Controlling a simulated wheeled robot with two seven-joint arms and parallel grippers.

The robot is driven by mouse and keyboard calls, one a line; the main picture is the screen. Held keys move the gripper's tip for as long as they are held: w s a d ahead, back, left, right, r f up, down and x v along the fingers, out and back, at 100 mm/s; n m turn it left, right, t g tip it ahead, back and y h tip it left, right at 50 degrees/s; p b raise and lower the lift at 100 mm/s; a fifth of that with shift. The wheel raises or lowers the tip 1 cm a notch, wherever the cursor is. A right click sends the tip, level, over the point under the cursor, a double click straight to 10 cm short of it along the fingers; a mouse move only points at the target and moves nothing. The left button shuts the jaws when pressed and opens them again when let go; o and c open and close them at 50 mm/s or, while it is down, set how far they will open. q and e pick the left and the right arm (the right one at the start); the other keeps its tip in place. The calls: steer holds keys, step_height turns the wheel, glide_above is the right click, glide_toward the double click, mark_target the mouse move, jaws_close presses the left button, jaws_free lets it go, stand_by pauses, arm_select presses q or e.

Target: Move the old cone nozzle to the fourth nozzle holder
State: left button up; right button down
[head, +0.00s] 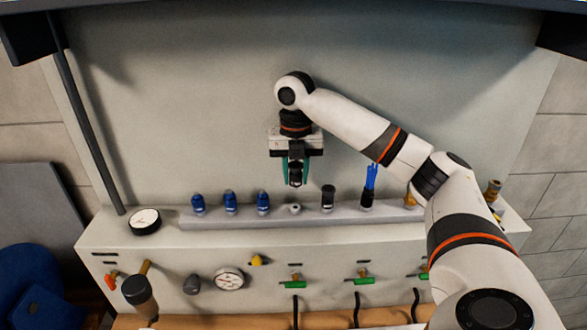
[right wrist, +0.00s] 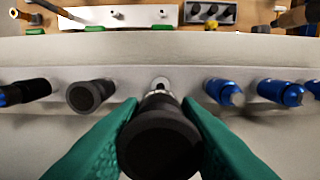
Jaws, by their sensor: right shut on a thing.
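My right gripper (head: 296,178) points down above the long grey rail (head: 400,216). It is shut on a dark, round-ended nozzle, taken to be the old cone nozzle (right wrist: 160,142), gripped between the green fingers in the right wrist view. The fourth holder from the left (head: 295,208) is a small pale stub with nothing on it. It lies below the held nozzle, which appears apart from it in the head view. In the right wrist view the pale stub (right wrist: 160,84) shows just beyond the nozzle, partly hidden by it. My left gripper is not in view.
Three blue nozzles (head: 230,202) stand left of the bare holder. A black nozzle (head: 328,197) and a blue-bristled brush (head: 369,188) stand to its right. My right arm partly hides the rail's right end. A round gauge (head: 145,221) lies at the left.

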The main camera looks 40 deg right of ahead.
mark_target(296, 164)
steer(key=shift+s, duration=0.1)
steer(key=shift+f, duration=2.95)
steer(key=shift+f, duration=0.45)
steer(key=c, duration=1)
jaws_free()
steer(key=shift+o, duration=0.2)
steer(key=r+b, duration=0.1)
steer(key=r, duration=0.3)
steer(key=shift+w+r+b, duration=0.2)
steer(key=shift+r+b, duration=0.15)
step_height(296, 164, up, 7)
steer(key=shift+s+r+p, duration=0.1)
steer(key=shift+r+p, duration=0.05)
steer(key=shift+p, duration=0.65)
